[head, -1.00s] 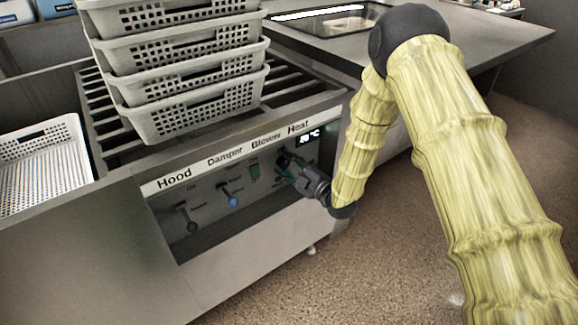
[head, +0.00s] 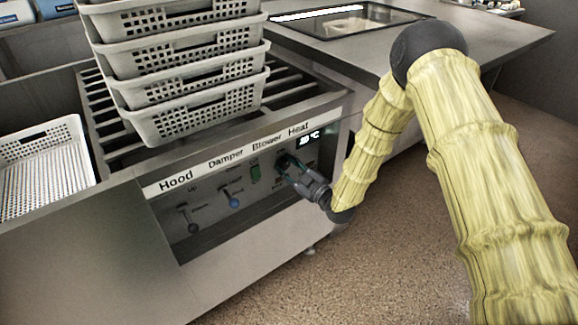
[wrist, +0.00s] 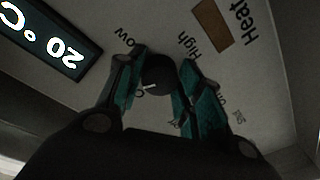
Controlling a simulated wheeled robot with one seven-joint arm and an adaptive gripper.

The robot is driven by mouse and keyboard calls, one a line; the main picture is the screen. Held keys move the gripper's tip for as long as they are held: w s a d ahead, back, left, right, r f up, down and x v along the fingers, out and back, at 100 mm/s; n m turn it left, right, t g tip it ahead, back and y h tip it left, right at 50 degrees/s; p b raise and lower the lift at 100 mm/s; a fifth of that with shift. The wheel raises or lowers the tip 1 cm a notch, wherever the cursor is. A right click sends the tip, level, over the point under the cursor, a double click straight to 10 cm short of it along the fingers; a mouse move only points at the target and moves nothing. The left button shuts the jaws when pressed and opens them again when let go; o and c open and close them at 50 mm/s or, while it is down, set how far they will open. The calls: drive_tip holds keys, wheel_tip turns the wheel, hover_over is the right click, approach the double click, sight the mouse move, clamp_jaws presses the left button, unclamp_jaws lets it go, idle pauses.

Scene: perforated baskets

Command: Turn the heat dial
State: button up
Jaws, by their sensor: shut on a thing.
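The heat dial is a round black knob with a white pointer mark, seen in the wrist view (wrist: 159,76) between my fingers. My gripper (head: 289,167) reaches the panel under the "Heat" label, and its fingers hide most of the dial in the head view. In the wrist view my gripper (wrist: 160,88) has its teal-padded fingers on both sides of the dial, shut on it. "Low" and "High" print shows on the panel around it. The display (wrist: 50,38) reads 20 °C and appears upside down in the wrist view; it also shows in the head view (head: 309,138).
Stacked white perforated baskets (head: 190,110) stand on the slatted top. Another basket (head: 48,160) is at the left. The floor in front is clear.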

drive_tip(key=m, duration=0.7)
drive_tip(key=shift+t+p, duration=0.35)
drive_tip(key=shift+t, duration=0.05)
drive_tip(key=m, duration=0.3)
drive_tip(key=m+h, duration=0.1)
drive_tip(key=m, duration=0.3)
drive_tip(key=shift+t, duration=0.4)
drive_tip(key=o, duration=1)
drive_tip(key=shift+a, duration=0.1)
drive_tip(key=v, duration=1.2)
